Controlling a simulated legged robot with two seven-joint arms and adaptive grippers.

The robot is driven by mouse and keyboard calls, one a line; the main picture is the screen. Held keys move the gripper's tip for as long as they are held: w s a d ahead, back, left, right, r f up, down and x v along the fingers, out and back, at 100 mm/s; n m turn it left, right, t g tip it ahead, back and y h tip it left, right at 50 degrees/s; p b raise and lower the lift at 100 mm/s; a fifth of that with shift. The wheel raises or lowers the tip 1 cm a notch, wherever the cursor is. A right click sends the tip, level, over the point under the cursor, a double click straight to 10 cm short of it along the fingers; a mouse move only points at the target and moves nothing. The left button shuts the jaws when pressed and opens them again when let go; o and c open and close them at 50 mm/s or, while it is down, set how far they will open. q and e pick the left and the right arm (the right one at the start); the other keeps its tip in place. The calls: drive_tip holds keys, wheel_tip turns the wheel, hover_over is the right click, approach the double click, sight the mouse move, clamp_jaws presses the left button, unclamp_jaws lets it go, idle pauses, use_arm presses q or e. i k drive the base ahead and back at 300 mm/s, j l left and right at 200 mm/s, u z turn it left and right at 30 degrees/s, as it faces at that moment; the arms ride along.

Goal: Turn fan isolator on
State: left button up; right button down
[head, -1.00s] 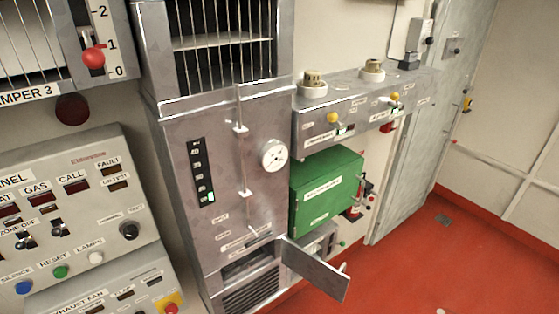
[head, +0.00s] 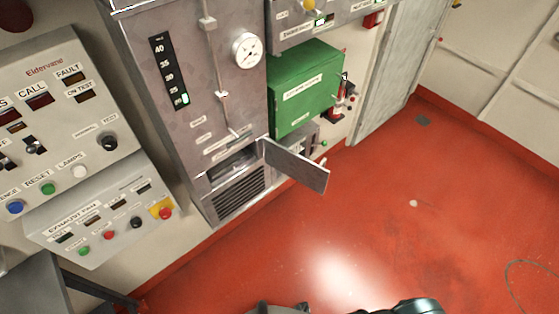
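The exhaust fan panel (head: 105,215) is a sloped grey box low at the left, under the alarm panel. It carries a green button (head: 84,251), a red button (head: 108,235), a black knob (head: 136,222) and a red mushroom button on a yellow plate (head: 164,211). Small dark windows sit above them. The small labels are too blurred to read, so I cannot tell which control is the fan isolator or how the knob is set. Dark parts of my own body show at the bottom edge. Neither gripper can be made out.
The alarm panel (head: 60,120) is above the fan panel. A grey cabinet (head: 200,100) with a gauge (head: 247,50) has a low flap (head: 297,165) standing open into the room. A green box (head: 303,88) hangs to its right. The red floor (head: 380,210) is largely clear.

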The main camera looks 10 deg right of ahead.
sight(165, 214)
drive_tip(key=l+u, duration=0.3)
drive_tip(key=u, duration=0.2)
drive_tip(key=l+u, duration=0.35)
drive_tip(key=u, duration=0.15)
drive_tip(key=l+u, duration=0.45)
drive_tip(key=i+j, duration=0.05)
drive_tip(key=j, duration=0.05)
